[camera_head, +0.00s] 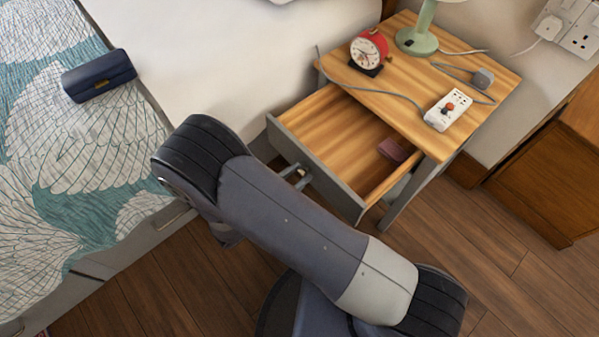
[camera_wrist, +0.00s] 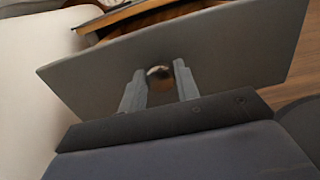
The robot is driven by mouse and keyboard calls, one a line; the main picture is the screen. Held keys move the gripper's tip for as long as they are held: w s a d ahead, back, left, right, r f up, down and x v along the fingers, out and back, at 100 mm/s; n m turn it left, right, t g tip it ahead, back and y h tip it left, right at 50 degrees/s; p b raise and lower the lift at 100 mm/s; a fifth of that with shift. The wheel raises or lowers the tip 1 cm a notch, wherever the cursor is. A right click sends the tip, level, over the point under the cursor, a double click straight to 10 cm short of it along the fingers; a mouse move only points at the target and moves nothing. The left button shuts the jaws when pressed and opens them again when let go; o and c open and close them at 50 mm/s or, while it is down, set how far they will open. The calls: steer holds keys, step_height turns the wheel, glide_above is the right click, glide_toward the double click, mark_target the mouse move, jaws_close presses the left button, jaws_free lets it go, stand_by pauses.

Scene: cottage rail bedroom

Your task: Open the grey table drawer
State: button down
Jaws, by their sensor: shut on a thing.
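The grey-fronted drawer (camera_head: 316,172) of the wooden bedside table (camera_head: 440,97) is pulled well out, so its wooden inside shows in the head view. A small dark red object (camera_head: 393,150) lies in it near the right side. In the wrist view the grey drawer front (camera_wrist: 240,60) fills the middle, slanted. My gripper (camera_wrist: 160,78) is at the front, its two fingers on either side of a small round knob (camera_wrist: 159,73) and shut on it. In the head view my gripper (camera_head: 297,174) is partly hidden by my arm.
A red alarm clock (camera_head: 369,50), a green lamp (camera_head: 419,38) and a white power strip (camera_head: 448,110) with a cable stand on the table top. The bed (camera_head: 90,150) with a dark blue case (camera_head: 99,76) is at left. Wooden floor (camera_head: 480,230) is clear at right.

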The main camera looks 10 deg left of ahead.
steer(key=c, duration=1.1)
jaws_free()
steer(key=p+v, duration=0.1)
steer(key=v, duration=0.9)
steer(key=shift+s+a, duration=0.25)
steer(key=shift+s, duration=0.05)
steer(key=b+x, duration=0.1)
steer(key=x, duration=1)
steer(key=shift+w+d, duration=0.2)
steer(key=shift+w, duration=0.05)
